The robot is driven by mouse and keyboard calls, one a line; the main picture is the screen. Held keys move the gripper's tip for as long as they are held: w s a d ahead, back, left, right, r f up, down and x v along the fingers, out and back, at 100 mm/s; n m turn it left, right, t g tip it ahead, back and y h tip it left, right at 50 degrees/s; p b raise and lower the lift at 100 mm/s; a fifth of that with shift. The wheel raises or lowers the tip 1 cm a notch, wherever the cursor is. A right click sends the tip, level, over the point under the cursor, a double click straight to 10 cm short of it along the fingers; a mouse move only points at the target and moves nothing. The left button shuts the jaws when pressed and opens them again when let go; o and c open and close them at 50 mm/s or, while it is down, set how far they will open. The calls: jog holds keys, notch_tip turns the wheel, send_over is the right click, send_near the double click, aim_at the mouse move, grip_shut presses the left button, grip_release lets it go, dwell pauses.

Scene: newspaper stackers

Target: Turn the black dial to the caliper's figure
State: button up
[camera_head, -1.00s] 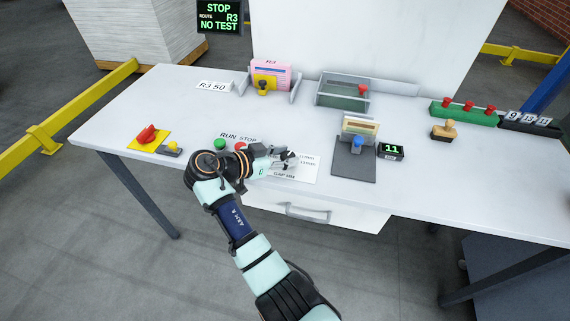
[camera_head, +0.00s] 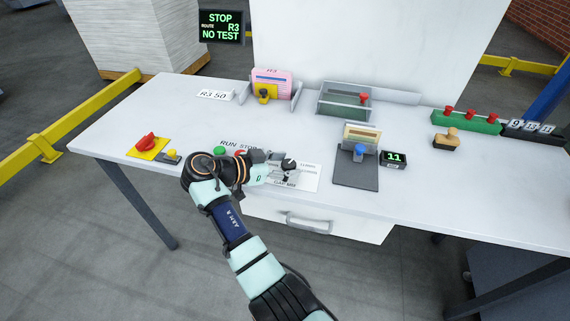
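The black dial (camera_head: 288,164) stands on a white plate (camera_head: 308,183) marked GAP MM near the table's front edge. Its pointer setting is too small to read. My gripper (camera_head: 276,170) is low over the plate, just left of the dial. Its fingers are small and partly merge with the dial, so I cannot tell whether they touch it or how far they are open. To the right, the caliper (camera_head: 355,170) with a blue knob stands on a dark base, a block in its jaws. Its small display (camera_head: 394,159) reads 11 in green.
RUN and STOP buttons (camera_head: 219,150) sit by my wrist, partly covered. A red switch on a yellow plate (camera_head: 153,149) is at left. A grey tray (camera_head: 345,100), a stamp (camera_head: 446,139) and a green box with red knobs (camera_head: 465,121) stand behind and right. The sign (camera_head: 221,27) reads STOP, R3, NO TEST.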

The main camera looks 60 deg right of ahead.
jog(key=shift+r, duration=0.1)
jog(key=v, duration=1.2)
jog(key=shift+w, duration=0.1)
jog(key=w+a+f+n+t+y+p, duration=0.2)
jog(key=w+a+n+t+p, duration=0.15)
jog(key=a+n+t, duration=0.35)
jog(key=w+a+f+n+t+y+p, duration=0.15)
jog(key=a+f+n+t+p, duration=0.3)
jog(key=a, duration=0.45)
jog(key=s+a+r+n+t+y+p, duration=0.2)
jog(key=s+a+r+n+t+y, duration=0.2)
jog(key=a+r+n, duration=0.45)
jog(key=s+a+r+n+t+y+p, duration=0.1)
jog(key=s+a+r+n+t+y, duration=0.35)
jog(key=a, duration=0.75)
notch_tip(320, 180, up, 38)
jog(key=h+p, duration=0.1)
jog(key=p, duration=3.7)
jog(key=shift+d, duration=0.3)
